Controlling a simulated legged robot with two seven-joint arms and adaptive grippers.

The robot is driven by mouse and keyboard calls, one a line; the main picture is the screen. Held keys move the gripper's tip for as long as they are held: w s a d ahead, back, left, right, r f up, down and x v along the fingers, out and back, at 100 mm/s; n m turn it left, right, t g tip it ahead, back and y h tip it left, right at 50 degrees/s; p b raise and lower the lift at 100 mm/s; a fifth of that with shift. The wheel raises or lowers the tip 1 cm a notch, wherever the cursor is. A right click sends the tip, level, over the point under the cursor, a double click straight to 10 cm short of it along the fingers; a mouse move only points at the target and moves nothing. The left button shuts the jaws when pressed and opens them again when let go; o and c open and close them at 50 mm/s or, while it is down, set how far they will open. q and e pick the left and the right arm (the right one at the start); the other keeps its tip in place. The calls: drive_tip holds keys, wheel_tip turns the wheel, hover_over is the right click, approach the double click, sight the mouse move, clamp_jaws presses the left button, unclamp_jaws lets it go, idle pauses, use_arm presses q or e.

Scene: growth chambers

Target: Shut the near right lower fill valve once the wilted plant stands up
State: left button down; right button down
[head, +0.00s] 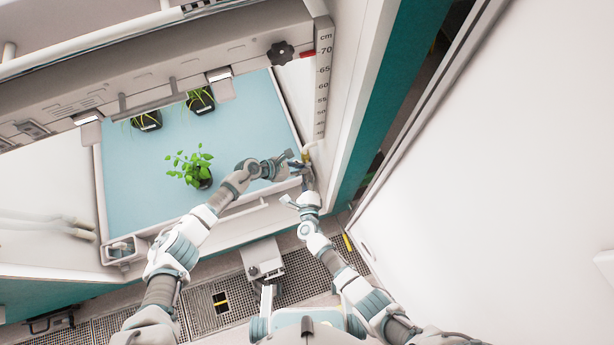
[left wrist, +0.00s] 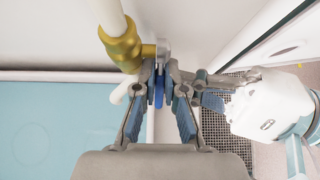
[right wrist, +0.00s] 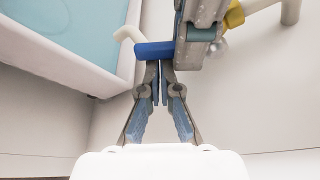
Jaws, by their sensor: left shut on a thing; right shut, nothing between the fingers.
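The brass fill valve (left wrist: 120,47) sits on a white pipe by the right corner of the blue tray (head: 125,190); it also shows in the head view (head: 305,157). My left gripper (left wrist: 160,80) is shut on its blue lever (left wrist: 159,92). In the right wrist view the blue lever (right wrist: 153,50) sticks out beside the left fingers. My right gripper (right wrist: 160,72) is shut and empty, its tips right at the lever; I cannot tell whether they touch. A green leafy plant (head: 190,170) in a black pot stands in the tray, its leaves spread and seemingly raised.
Two pots with thin, yellowish drooping leaves (head: 147,120) (head: 200,101) stand farther back in the tray. A centimetre scale (head: 323,80) and a black knob (head: 280,53) are above the valve. A white wall panel (head: 510,170) closes off the right. Grated floor (head: 220,303) lies below.

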use_arm(q)
drive_tip(key=c, duration=1.2)
unclamp_jaws()
drive_tip(key=shift+w, duration=0.15)
drive_tip(key=shift+c, duration=0.2)
drive_tip(key=shift+a, duration=0.1)
